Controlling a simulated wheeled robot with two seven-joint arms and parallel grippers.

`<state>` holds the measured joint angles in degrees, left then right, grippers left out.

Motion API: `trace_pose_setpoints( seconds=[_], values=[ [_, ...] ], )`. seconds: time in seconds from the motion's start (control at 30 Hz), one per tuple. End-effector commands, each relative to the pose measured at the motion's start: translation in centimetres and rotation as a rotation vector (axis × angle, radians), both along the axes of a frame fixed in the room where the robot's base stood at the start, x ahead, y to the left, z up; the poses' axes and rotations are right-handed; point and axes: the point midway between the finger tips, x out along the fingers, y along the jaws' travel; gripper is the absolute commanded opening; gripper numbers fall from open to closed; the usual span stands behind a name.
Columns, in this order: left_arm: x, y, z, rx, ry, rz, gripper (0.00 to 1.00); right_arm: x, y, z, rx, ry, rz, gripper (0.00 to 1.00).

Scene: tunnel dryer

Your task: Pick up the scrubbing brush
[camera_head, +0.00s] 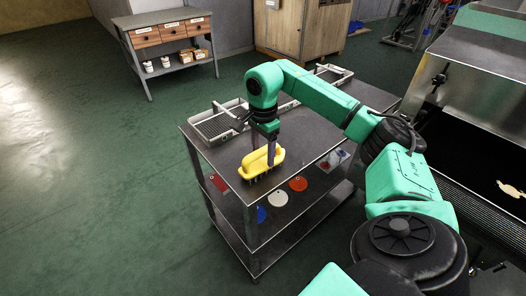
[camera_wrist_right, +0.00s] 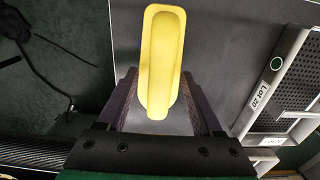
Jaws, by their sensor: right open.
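The yellow scrubbing brush (camera_head: 254,163) rests on the top shelf of a grey metal cart (camera_head: 320,140), near its front left corner. Its bristles face down. My right gripper (camera_head: 271,157) points down at the brush from above. In the right wrist view the brush (camera_wrist_right: 160,60) lies lengthwise, its near end between the two spread fingers (camera_wrist_right: 162,105). Gaps show between the brush and the fingers, so the gripper is open around it. My left gripper is not in view.
A grey perforated tray (camera_head: 219,124) lies on the cart behind the brush; in the right wrist view a tray labelled Lot 20 (camera_wrist_right: 280,85) is at right. Coloured discs (camera_head: 298,184) lie on the lower shelf. A metal machine (camera_head: 470,80) stands at right. Floor at left is clear.

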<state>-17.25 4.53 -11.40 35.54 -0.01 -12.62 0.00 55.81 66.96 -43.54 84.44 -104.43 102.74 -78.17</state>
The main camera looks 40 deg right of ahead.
Motion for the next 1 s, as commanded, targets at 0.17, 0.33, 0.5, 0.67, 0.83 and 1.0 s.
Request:
trace_pose_setpoints(
  seconds=[0.17, 0.33, 0.5, 0.67, 0.83, 1.0],
  values=[
    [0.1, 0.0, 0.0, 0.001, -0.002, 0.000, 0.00, 0.0, 0.0, 0.0, 0.000, 0.000, 0.000, 0.21],
    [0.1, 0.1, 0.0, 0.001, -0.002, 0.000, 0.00, 0.0, 0.0, 0.1, 0.000, 0.000, 0.000, 0.00],
    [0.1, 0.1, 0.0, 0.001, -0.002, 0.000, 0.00, 0.0, 0.0, 0.1, 0.001, 0.000, 0.000, 0.00],
    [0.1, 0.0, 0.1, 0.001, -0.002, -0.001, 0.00, 0.1, 0.0, 1.0, 0.001, -0.002, 0.000, 0.00],
    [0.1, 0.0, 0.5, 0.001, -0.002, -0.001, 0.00, 0.1, 0.1, 4.5, 0.002, -0.006, 0.001, 0.00],
    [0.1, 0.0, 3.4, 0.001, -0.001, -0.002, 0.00, 0.1, 0.0, 12.2, 0.000, -0.007, -0.001, 0.00]
  ],
)
